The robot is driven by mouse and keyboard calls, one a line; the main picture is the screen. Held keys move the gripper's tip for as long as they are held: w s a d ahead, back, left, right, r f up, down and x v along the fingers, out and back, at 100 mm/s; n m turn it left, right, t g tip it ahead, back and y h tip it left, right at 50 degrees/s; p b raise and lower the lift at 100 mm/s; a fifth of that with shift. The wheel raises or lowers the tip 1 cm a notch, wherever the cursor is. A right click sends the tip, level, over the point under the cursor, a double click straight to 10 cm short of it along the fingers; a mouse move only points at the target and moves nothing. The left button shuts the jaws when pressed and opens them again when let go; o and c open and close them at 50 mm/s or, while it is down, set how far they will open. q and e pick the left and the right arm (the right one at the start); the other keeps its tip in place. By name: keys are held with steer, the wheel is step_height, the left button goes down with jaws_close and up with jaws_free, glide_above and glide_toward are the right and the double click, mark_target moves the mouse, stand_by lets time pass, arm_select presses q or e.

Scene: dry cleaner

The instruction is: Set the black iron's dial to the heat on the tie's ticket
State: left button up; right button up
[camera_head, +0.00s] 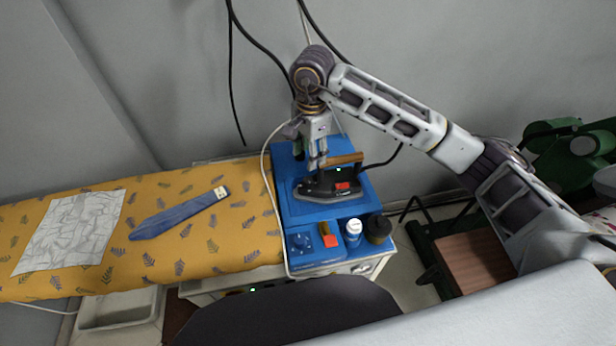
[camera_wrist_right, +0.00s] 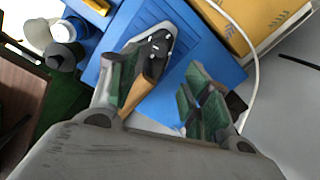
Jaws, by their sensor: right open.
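The black iron (camera_head: 325,187) with a wooden handle (camera_head: 343,160) sits on the blue stand (camera_head: 287,165). It carries a red part and a small green light; I cannot make out its dial setting. My right gripper (camera_head: 317,164) points down at the iron's handle end, open. In the right wrist view the green-padded fingers (camera_wrist_right: 164,82) are apart, with the iron (camera_wrist_right: 152,50) and its handle (camera_wrist_right: 136,97) showing between them. The blue tie (camera_head: 180,214) lies on the yellow board, with a pale ticket (camera_head: 221,192) at its upper end; its marks are too small to read. My left gripper is not in view.
The yellow patterned board (camera_head: 230,235) also bears a creased white cloth (camera_head: 70,232). A pale cord loops beside the stand.

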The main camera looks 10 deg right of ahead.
mark_target(308, 180)
steer(key=shift+w+a+f+p, duration=0.15)
steer(key=shift+f+p, duration=0.25)
steer(key=shift+f, duration=2.4)
steer(key=shift+w+d+f+p, duration=0.1)
steer(key=shift+f+p, duration=0.3)
steer(key=shift+f, duration=2.35)
steer(key=c, duration=1.1)
